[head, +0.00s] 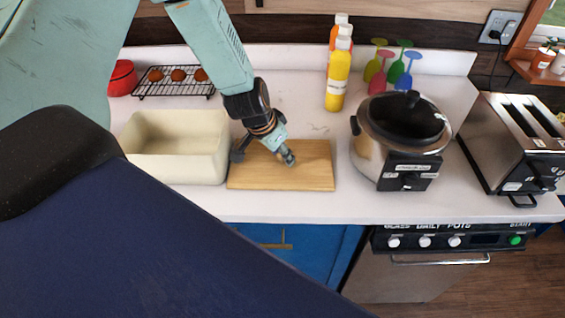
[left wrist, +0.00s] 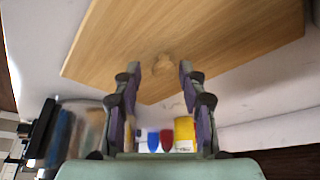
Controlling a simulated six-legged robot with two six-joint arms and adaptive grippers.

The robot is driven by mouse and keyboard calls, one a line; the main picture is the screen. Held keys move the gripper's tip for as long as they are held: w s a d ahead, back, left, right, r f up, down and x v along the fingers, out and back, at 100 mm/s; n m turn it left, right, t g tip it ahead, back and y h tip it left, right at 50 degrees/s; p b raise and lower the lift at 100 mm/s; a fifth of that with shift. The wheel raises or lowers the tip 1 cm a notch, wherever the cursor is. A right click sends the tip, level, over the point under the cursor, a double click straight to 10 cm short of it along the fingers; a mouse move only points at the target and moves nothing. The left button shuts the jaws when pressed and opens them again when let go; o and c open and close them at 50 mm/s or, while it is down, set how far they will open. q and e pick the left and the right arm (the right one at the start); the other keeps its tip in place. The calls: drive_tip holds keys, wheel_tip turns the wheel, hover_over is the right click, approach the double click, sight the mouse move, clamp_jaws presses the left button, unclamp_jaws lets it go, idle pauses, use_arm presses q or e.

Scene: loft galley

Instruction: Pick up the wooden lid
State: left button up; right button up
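The wooden lid (head: 310,178) is a flat, light-brown rectangular board lying on the white counter, between the cream bin and the cooker. My right gripper is in neither view.
The open cream bin (head: 178,119) stands close at the lid's left. The cooker (head: 369,152) with a dark lid is at its right, then a toaster (head: 507,172). Bottles (head: 338,82) and a cooling rack (head: 148,84) stand behind. The counter's front edge is just below the lid.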

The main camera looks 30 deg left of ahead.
use_arm(q)
drive_tip(key=shift+c, duration=0.7)
drive_tip(key=shift+w+a+f, duration=0.1)
drive_tip(key=shift+a+f, duration=0.1)
drive_tip(key=shift+a, duration=0.2)
drive_tip(key=c, duration=0.4)
drive_tip(key=shift+c, duration=1)
drive_tip(key=shift+d+r, duration=0.15)
drive_tip(key=shift+d, duration=0.15)
clamp_jaws()
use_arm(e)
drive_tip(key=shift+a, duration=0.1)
use_arm(q)
drive_tip(key=shift+a, duration=0.2)
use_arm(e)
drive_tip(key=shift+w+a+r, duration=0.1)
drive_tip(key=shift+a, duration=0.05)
